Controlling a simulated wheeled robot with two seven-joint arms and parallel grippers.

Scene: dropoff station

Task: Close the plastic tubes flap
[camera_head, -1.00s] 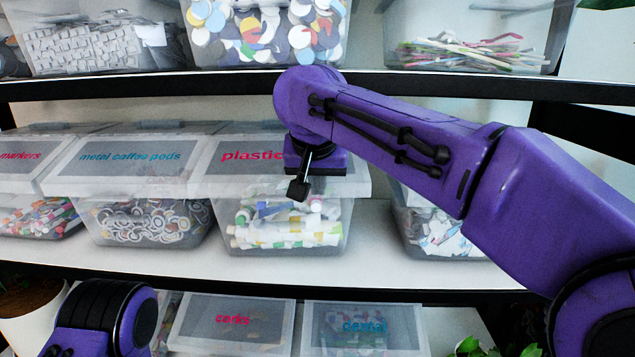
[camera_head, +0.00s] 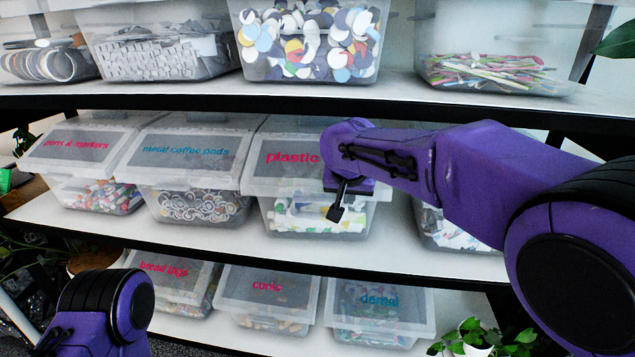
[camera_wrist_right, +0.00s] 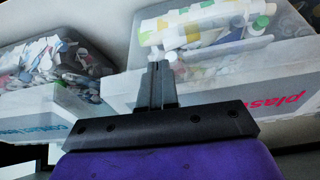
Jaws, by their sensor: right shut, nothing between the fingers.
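The plastic tubes bin (camera_head: 318,218) stands on the middle shelf, clear-walled, with several tubes inside. Its flap (camera_head: 275,178), labelled "plastic" in pink, lies over the top at about the same slant as the neighbouring flaps and looks down. My right arm hides the right part of the flap and label. My right gripper (camera_head: 337,213) is shut and empty, pointing down in front of the bin. In the right wrist view the gripper (camera_wrist_right: 162,78) shows before the upside-down bin and its flap (camera_wrist_right: 225,95); contact cannot be told. My left gripper is out of view; only its arm shows.
The metal coffee pods bin (camera_head: 200,207) stands close on the left, and another bin (camera_head: 440,232) on the right. The upper shelf (camera_head: 330,88) runs above. Lower bins, including one labelled "dental" (camera_head: 375,325), and a plant (camera_head: 480,335) are below.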

